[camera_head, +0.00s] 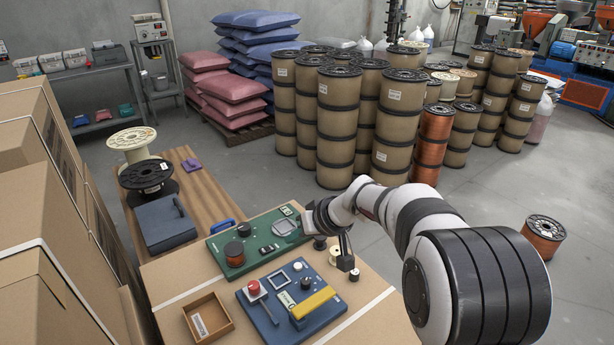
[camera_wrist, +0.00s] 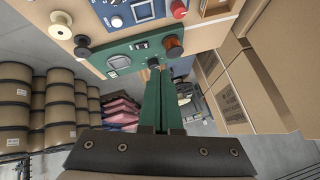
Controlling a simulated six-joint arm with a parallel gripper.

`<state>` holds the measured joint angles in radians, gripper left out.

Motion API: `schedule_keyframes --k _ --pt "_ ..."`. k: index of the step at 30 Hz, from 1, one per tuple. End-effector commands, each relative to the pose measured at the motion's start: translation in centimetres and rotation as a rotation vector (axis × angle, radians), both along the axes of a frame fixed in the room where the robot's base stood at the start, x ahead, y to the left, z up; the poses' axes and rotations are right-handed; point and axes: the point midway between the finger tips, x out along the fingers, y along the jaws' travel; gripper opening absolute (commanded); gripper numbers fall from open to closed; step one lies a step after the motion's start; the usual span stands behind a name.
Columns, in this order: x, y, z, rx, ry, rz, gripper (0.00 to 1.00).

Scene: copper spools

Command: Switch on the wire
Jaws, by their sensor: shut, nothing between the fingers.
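A green control panel (camera_head: 258,240) lies on the cardboard-topped surface and also shows in the wrist view (camera_wrist: 106,50). It carries a small rocker switch (camera_head: 268,249), a square gauge (camera_head: 285,227), a black knob (camera_head: 244,229) and a copper wire spool (camera_head: 234,256). In the wrist view the rocker (camera_wrist: 140,45) sits between the gauge (camera_wrist: 118,62) and the copper spool (camera_wrist: 174,46). My gripper (camera_wrist: 158,72) is shut and empty, its green fingers pointing at the panel's edge near the black knob. In the head view its fingertips are hard to make out; I cannot tell whether they touch.
A blue panel (camera_head: 270,317) with a red button (camera_head: 254,288) and yellow bar (camera_head: 312,302) lies in front. An open cardboard tray (camera_head: 195,330) is at its left, small spools (camera_head: 334,255) at its right. Stacked boxes (camera_head: 30,200) stand at the left.

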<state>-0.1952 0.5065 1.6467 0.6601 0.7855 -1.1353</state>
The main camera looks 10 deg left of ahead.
Motion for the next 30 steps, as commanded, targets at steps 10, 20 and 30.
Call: schedule_keyframes --k 10,20,30 --pt "7.8 4.5 -6.3 -0.039 -0.236 0.127 0.0" --pt "8.0 4.7 -6.5 -0.039 -0.236 0.127 0.0" --pt "10.8 8.5 -11.2 -0.039 -0.235 0.128 0.0"
